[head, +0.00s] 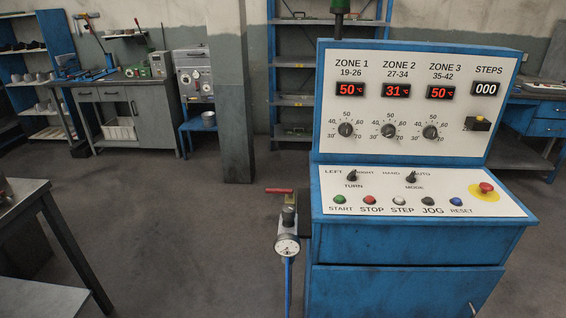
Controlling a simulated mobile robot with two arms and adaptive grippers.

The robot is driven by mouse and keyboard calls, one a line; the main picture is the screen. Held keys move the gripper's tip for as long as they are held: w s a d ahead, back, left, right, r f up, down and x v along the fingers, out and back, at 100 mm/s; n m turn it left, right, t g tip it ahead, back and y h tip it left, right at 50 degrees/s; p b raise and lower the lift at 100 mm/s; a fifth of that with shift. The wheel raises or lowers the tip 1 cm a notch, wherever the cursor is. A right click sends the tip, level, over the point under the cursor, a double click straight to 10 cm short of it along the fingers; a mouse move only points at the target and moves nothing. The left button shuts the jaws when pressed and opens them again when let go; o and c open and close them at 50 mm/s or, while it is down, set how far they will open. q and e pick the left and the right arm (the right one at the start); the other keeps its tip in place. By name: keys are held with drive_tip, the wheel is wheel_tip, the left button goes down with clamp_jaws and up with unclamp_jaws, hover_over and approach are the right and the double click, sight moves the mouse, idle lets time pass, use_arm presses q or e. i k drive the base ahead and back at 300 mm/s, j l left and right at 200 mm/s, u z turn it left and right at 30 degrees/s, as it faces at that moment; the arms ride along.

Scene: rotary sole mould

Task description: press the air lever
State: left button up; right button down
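The air lever is a red handle (279,191) on top of an air fitting at the left side of the blue control console. It lies roughly level, pointing left. Below it are a dark and metal valve body (289,217) and a round white pressure gauge (287,247). A blue hose or pipe (288,285) runs down from the gauge. The gauge reading is too small to tell. Neither of my grippers shows in the head view.
The blue console (420,245) stands close at the right with buttons, dials and a red emergency stop (486,188). A dark table (25,205) is at the left edge. A pillar (236,130) and workbench (130,85) stand behind. The floor between is clear.

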sight(290, 192)
drive_tip(key=i+j, duration=0.5)
drive_tip(key=j, duration=0.15)
drive_tip(key=i+j, duration=0.55)
drive_tip(key=j, duration=0.15)
